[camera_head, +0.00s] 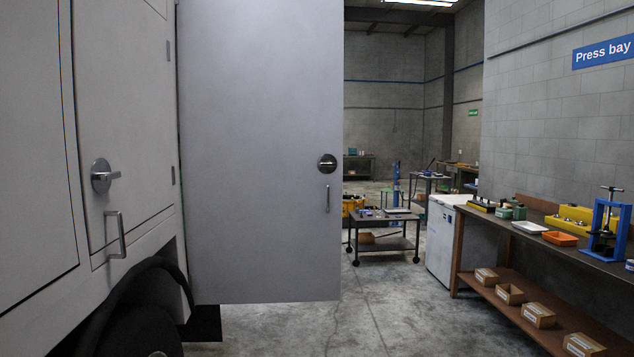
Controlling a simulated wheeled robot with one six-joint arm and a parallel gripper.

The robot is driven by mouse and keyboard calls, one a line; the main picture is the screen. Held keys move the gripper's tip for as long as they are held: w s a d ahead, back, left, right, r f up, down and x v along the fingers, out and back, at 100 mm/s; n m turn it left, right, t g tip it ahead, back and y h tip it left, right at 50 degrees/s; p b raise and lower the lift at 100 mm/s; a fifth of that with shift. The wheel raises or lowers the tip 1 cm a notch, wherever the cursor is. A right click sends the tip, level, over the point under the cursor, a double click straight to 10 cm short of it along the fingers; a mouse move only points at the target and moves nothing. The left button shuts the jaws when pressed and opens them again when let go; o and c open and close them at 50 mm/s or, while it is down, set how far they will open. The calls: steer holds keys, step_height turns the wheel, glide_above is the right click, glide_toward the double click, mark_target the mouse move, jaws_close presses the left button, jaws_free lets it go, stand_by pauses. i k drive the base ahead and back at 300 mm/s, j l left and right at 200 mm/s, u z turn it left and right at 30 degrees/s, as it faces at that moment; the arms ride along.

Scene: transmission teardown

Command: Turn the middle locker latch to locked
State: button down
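A metal pull handle (121,236) is below the latch. The open door has a round dark-faced latch (327,164) and its own pull handle (327,199) near its right edge. My gripper is not in view.
A dark rounded shape (135,310), unclear to me, fills the lower left under the lockers. The open door blocks the middle. Bare concrete floor (375,315) lies right of it, up to a long workbench (530,234) with a white cabinet (440,245). A wheeled cart (385,217) stands farther back.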

mark_target(104, 176)
steer(key=u, duration=1.25)
